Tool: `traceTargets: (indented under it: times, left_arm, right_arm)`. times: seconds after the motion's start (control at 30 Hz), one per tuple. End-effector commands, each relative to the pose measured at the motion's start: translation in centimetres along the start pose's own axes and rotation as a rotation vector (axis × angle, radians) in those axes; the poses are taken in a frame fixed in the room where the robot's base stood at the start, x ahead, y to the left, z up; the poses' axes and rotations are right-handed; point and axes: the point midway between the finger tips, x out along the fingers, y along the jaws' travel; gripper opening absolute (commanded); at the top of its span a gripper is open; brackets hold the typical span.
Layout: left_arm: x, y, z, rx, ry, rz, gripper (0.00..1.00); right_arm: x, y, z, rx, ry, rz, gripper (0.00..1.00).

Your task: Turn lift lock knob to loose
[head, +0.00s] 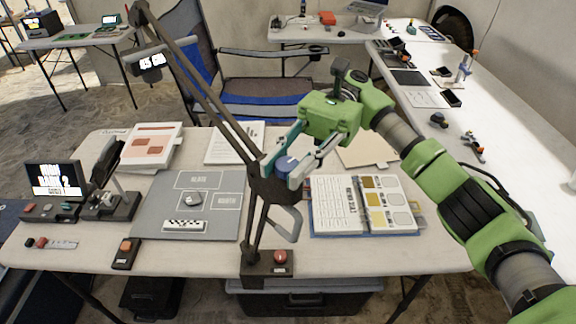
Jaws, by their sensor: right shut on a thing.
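The stand's base (254,264) is at the table's front edge. My right gripper (289,172) reaches in from the right, its fingers angled down on both sides of the knob. It is shut on the knob, and the fingers partly cover it. Any marking on the knob is too small to read. My left gripper is not in view.
A grey mat (156,225) with a stone-like object (192,200) and a scale bar lies left of the stand. An open binder (326,228) lies to the right. A small microscope-like device (115,206) stands at left. A folding chair (262,80) is behind the table.

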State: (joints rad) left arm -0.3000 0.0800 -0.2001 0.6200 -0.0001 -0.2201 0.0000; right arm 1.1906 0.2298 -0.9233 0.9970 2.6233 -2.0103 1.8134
Motion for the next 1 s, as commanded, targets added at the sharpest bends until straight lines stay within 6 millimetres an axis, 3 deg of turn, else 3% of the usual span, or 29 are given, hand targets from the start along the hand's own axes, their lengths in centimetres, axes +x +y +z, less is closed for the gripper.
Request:
traceTargets:
  times: [0.23, 0.27, 0.3, 0.7, 1.0]
  left_arm:
    - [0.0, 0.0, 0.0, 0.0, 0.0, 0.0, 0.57]
    - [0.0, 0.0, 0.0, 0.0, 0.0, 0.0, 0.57]
    - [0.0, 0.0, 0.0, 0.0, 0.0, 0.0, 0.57]
    - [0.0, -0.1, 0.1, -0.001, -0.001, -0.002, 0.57]
    - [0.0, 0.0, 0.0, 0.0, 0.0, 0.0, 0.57]
  right_arm:
    - [0.1, 0.0, -0.3, 0.005, 0.004, 0.003, 0.01]
    - [0.1, 0.0, -0.3, 0.006, 0.004, 0.003, 0.3]
    - [0.1, 0.0, -0.3, 0.006, 0.004, 0.003, 0.4]
    - [0.0, 0.0, 0.3, 0.001, 0.002, 0.0, 0.4]
    - [0.1, 0.0, 5.4, -0.001, 0.004, 0.001, 0.4]
